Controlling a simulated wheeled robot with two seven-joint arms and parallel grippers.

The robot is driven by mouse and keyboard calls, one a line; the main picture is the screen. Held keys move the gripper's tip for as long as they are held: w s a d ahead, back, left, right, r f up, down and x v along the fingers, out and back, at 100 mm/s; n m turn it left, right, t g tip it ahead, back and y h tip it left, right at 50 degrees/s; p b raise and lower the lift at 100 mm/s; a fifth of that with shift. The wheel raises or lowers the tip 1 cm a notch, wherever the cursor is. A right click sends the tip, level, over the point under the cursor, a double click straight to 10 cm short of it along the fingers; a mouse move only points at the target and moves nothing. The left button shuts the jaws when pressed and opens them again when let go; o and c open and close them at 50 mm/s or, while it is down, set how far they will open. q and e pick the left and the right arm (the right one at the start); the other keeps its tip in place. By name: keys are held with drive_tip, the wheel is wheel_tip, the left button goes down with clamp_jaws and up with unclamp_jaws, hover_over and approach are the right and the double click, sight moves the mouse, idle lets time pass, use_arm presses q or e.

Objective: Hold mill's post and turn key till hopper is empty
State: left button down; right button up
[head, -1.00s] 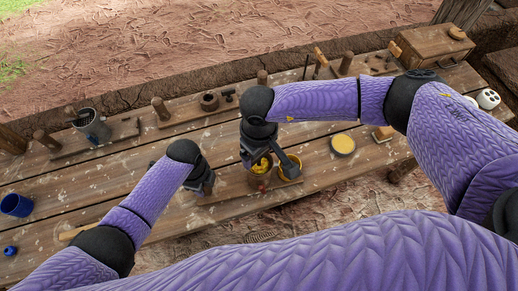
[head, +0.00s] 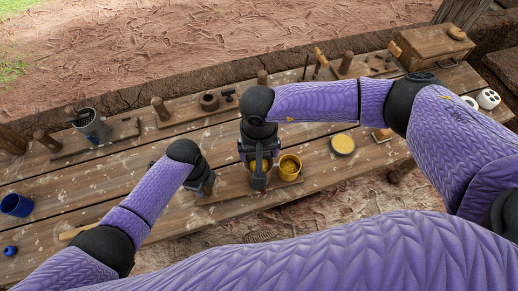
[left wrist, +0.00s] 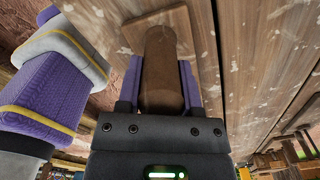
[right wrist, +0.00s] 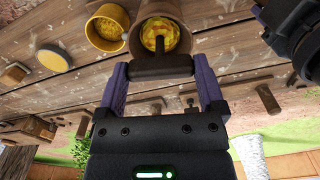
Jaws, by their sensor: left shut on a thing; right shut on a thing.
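My left gripper (head: 206,186) is shut on the mill's post (left wrist: 160,75), an upright brown wooden peg on a board; in the head view my gripper hides it. My right gripper (head: 258,174) is shut on the key (right wrist: 160,67), a brown crossbar with a dark stem over the hopper. The hopper (right wrist: 137,36) is a round brown cup with yellow pieces inside, seen in the right wrist view; in the head view my right gripper largely covers it. Beside it stands an ochre cup (head: 290,168) that also holds yellow stuff (right wrist: 110,28).
A round yellow-topped dish (head: 342,144) lies right of the mill. A bucket (head: 92,128), wooden pegs and a wooden box (head: 434,46) line the back of the table. A blue cup (head: 16,205) is at far left. Bare planks lie left of the mill.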

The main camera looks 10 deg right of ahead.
drive_tip(key=m, duration=0.5)
drive_tip(key=shift+m, duration=0.3)
drive_tip(key=m, duration=1.1)
drive_tip(key=shift+m, duration=0.4)
drive_tip(key=m, duration=0.5)
drive_tip(key=o, duration=1)
drive_tip(key=shift+c, duration=0.2)
wheel_tip(320, 180, up, 12)
